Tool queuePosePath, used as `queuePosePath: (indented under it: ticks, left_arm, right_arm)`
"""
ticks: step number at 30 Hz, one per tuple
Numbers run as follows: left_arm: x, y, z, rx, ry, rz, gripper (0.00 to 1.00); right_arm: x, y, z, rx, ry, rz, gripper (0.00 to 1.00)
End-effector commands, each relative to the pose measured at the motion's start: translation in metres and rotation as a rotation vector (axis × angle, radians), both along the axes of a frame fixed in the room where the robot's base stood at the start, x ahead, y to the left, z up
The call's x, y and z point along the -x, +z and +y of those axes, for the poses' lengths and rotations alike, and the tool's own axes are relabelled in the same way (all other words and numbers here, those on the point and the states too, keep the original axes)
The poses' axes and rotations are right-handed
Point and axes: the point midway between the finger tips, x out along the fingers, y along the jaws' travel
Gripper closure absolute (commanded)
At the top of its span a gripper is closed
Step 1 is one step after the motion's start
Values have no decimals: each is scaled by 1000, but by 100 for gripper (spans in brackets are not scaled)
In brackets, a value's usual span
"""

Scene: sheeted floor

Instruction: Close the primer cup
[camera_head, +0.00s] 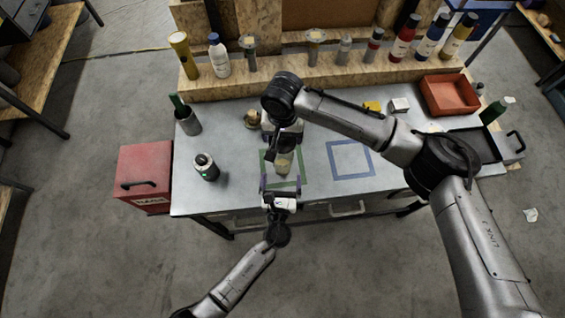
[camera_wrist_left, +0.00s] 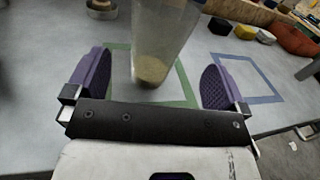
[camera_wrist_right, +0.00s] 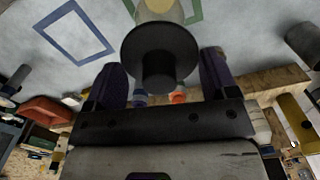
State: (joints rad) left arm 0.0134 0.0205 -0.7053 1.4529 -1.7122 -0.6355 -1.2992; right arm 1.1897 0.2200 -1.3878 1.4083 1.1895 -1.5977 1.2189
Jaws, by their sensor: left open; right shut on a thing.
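The primer cup (camera_head: 283,165) is a clear cup with beige contents at its bottom, standing upright inside the green taped square. In the left wrist view the cup (camera_wrist_left: 160,45) rises ahead of and between the purple fingers. My left gripper (camera_head: 281,183) is open on the near side of the cup, not closed on it. My right gripper (camera_head: 277,148) is above the table at the cup's far side. In the right wrist view it is shut on a black round lid (camera_wrist_right: 160,42) by its knob. The lid partly hides the cup there and is hard to make out in the head view.
A blue taped square (camera_head: 350,160) lies empty to the right. A red bin (camera_head: 450,95) is at the back right. Several bottles line the wooden shelf (camera_head: 320,75). A red toolbox (camera_head: 145,175) stands left.

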Motion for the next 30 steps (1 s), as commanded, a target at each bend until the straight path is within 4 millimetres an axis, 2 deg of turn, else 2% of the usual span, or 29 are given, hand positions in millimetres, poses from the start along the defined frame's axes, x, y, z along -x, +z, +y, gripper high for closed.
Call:
queuePosePath:
  ticks: [6, 12, 19, 30]
  left_arm:
    - [-36, 1, -3, 0, 0, -1, 0]
    - [-58, 0, -4, 0, 0, 0, 0]
    - [-70, 0, -5, 1, 0, 0, 0]
    - [-71, 0, -5, 1, 0, 0, 1]
  right_arm:
    - [0, 0, 0, 0, 0, 0, 43]
    - [0, 0, 0, 0, 0, 0, 43]
    - [0, 0, 0, 0, 0, 0, 43]
    - [0, 0, 0, 0, 0, 0, 43]
